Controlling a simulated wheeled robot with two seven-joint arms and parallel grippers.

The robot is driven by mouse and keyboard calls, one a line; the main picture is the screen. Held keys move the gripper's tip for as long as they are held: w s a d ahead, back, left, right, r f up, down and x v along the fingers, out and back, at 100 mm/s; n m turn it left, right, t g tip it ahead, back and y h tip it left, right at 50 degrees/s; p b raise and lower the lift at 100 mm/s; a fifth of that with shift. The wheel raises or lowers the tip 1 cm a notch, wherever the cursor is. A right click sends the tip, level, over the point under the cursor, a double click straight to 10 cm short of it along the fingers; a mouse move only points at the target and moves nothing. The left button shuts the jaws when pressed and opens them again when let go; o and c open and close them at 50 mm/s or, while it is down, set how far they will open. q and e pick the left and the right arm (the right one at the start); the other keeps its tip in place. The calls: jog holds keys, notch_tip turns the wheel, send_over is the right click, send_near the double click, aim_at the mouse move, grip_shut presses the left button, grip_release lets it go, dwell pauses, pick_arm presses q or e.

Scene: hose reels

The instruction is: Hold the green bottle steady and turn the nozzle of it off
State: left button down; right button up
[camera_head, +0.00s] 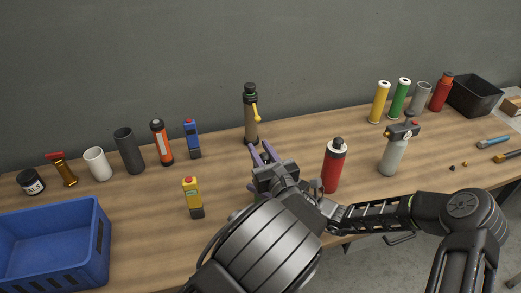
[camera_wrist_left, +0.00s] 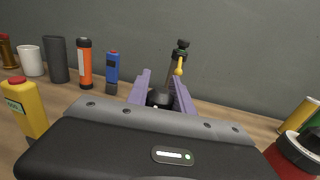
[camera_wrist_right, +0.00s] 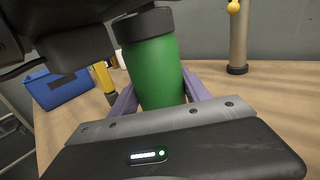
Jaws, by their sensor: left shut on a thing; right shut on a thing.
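The green bottle (camera_wrist_right: 152,75) with a dark collar stands upright between the purple fingers of my right gripper (camera_wrist_right: 160,92), in the right wrist view. My right gripper is shut on its body. The lower bottle is hidden there. I cannot tell how far the nozzle is turned.
A tan bottle with a yellow lever (camera_head: 250,120) stands just behind. A red bottle (camera_head: 333,168) and a grey spray bottle (camera_head: 393,155) stand to the right, a yellow box-shaped item (camera_head: 192,196) and a blue crate (camera_head: 101,248) to the left. The front-left wood is partly clear.

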pick_arm(q)
jog(key=shift+r+m+h, duration=0.1)
jog(key=shift+m+h, duration=0.2)
jog(key=shift+h, duration=0.1)
jog(key=m+h, duration=0.1)
jog(key=h, duration=0.1)
jog(key=m+t+h, duration=0.1)
jog(key=m+h, duration=0.1)
jog(key=h, duration=0.1)
jog(key=shift+w+d+m+h, duration=0.2)
jog(key=shift+d+m+h, duration=0.1)
jog(key=shift+d, duration=0.05)
jog(key=shift+d+m+h, duration=0.25)
jog(key=shift+m+h, duration=0.55)
jog(key=shift+h, duration=0.4)
jog(key=shift+d, duration=0.1)
jog(key=c, duration=1.1)
grip_release()
jog(key=shift+s, duration=0.1)
jog(key=s+a, duration=0.1)
jog(key=s, duration=1.1)
jog(key=shift+a, duration=0.25)
